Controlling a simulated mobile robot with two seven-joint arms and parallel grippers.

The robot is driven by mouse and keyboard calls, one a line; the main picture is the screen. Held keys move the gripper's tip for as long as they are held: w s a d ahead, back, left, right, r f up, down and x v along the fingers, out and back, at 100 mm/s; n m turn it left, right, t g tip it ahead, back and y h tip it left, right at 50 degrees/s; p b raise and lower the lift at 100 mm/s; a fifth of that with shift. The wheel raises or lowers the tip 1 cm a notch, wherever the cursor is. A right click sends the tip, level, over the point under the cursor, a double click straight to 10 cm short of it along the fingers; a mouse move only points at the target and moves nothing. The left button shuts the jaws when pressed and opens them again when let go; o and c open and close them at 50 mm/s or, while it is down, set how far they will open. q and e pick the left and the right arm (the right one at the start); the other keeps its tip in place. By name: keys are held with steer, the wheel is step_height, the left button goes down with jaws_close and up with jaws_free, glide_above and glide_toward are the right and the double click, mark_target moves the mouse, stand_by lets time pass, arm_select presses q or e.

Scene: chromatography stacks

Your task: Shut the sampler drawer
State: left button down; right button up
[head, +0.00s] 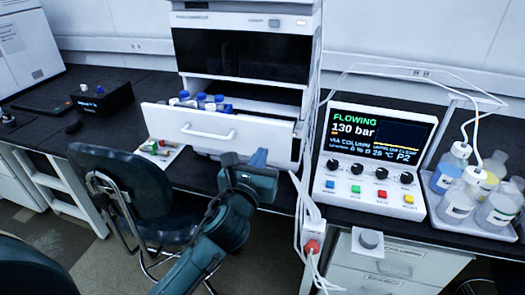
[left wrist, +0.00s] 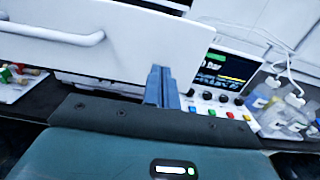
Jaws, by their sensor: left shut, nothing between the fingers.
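The sampler drawer (head: 220,131) is a white-fronted drawer pulled out of the tall white instrument (head: 247,18). Several blue-capped vials (head: 201,100) stand in it. Its bar handle (head: 208,132) is on the front. My left gripper (head: 259,157) is shut and empty at the lower right part of the drawer front. In the left wrist view the closed blue fingers (left wrist: 161,86) overlap the right end of the white drawer front (left wrist: 135,50); I cannot tell if they touch it. The handle (left wrist: 52,34) is to their left. My right gripper is not in view.
A pump controller (head: 372,160) reading "FLOWING 130 bar" stands right of the drawer, with cables beside it. Solvent bottles (head: 459,196) sit in a tray at far right. A dark chair (head: 135,200) stands in front of the bench at left. Small colored-cap items (head: 156,147) lie below the drawer.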

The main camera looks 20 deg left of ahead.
mark_target(282, 121)
arm_select(q)
steer(key=shift+w, duration=0.9)
steer(key=shift+w, duration=0.1)
steer(key=w, duration=1.3)
steer(key=w+a+b, duration=0.1)
steer(key=w, duration=0.5)
steer(key=shift+w+a, duration=0.1)
steer(key=shift+w, duration=0.25)
steer(key=shift+a+r, duration=0.1)
steer(key=shift+r, duration=0.25)
